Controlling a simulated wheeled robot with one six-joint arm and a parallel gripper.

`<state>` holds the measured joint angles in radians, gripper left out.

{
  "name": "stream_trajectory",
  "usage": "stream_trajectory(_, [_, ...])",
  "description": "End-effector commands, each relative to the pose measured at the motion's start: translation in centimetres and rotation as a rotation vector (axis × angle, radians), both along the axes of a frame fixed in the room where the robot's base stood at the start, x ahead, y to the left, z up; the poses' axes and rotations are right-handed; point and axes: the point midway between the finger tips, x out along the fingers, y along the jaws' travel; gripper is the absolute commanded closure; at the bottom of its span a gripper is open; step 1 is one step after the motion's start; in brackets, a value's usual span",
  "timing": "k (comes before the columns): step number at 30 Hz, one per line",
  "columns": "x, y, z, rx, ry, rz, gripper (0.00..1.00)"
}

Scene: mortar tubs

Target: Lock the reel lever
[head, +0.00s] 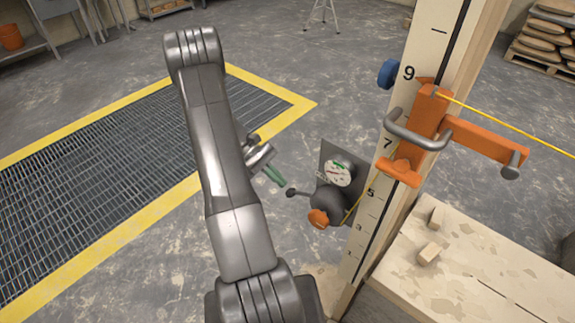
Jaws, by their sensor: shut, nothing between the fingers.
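The reel (331,198) is a dark round body on a grey plate (352,158) beside the numbered post. A thin lever (297,193) with a dark ball end sticks out from it to the left. An orange knob (318,218) is at its lower front. A round white dial (338,173) with green and red marks sits just above the reel. My gripper (279,181) has green fingers, is shut and empty, and points at the lever's ball end from the upper left. A small gap appears between them; the depth is hard to tell.
A yellow line (500,125) runs right from the bracket. A plastered block (480,260) stands at lower right. Floor grating (90,170) lies left.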

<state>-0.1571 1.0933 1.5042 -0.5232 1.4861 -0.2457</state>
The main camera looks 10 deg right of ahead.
Motion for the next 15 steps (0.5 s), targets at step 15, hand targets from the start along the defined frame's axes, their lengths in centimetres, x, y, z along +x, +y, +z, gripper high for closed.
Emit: stream_trajectory(15, [0.0,0.0,1.6,0.003,-0.002,0.001,1.00])
